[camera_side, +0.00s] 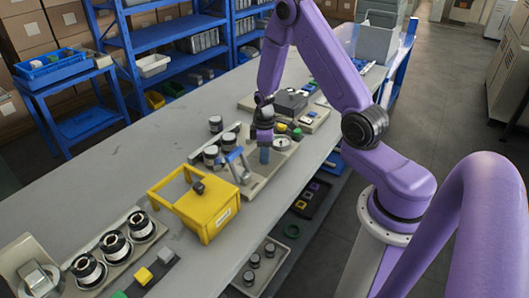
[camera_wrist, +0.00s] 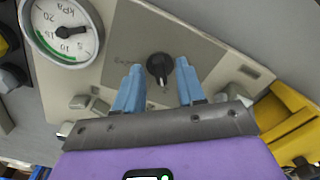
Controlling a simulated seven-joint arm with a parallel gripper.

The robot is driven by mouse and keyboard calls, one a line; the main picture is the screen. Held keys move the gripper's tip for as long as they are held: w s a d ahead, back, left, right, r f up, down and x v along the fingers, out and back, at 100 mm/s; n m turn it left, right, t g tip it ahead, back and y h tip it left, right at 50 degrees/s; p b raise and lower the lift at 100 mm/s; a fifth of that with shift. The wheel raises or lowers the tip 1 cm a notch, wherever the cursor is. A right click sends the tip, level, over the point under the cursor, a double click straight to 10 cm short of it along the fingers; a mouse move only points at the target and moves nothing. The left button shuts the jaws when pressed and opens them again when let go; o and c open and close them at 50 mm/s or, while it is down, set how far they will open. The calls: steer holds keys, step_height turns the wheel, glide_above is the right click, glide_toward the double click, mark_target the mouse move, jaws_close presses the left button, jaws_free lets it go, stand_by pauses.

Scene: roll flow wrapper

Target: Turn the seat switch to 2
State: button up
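The seat switch appears to be a black rotary knob (camera_wrist: 159,67) on a beige panel (camera_wrist: 125,50) in the wrist view. A light line on the knob points toward the bottom of the picture. The lettering beside it is too small to read, and I cannot tell the set position. My gripper (camera_wrist: 158,64) has two blue fingers, spread apart and empty, one on each side of the knob in the picture. I cannot tell how far above the panel they are. In the side view my gripper (camera_side: 264,155) points down over the panel; the knob is hidden there.
A round kPa gauge (camera_wrist: 62,30) is at the upper left of the wrist view, and also in the side view (camera_side: 282,143). Black-and-white rolls (camera_side: 114,245) sit front left.

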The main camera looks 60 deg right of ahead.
steer(key=shift+r, duration=0.1)
step_height(320, 180, up, 17)
stand_by(0.8)
steer(key=shift+r, duration=0.1)
steer(key=s+a+r+n, duration=0.1)
steer(key=s+a, duration=0.4)
steer(key=a, duration=0.3)
steer(key=s+a+r+n, duration=0.2)
steer(key=s+a, duration=0.3)
steer(key=a, duration=0.2)
steer(key=s+a+n, duration=0.2)
steer(key=s+a, duration=0.1)
steer(key=s, duration=1.3)
steer(key=shift+a+r+n, duration=0.2)
steer(key=shift+n, duration=0.1)
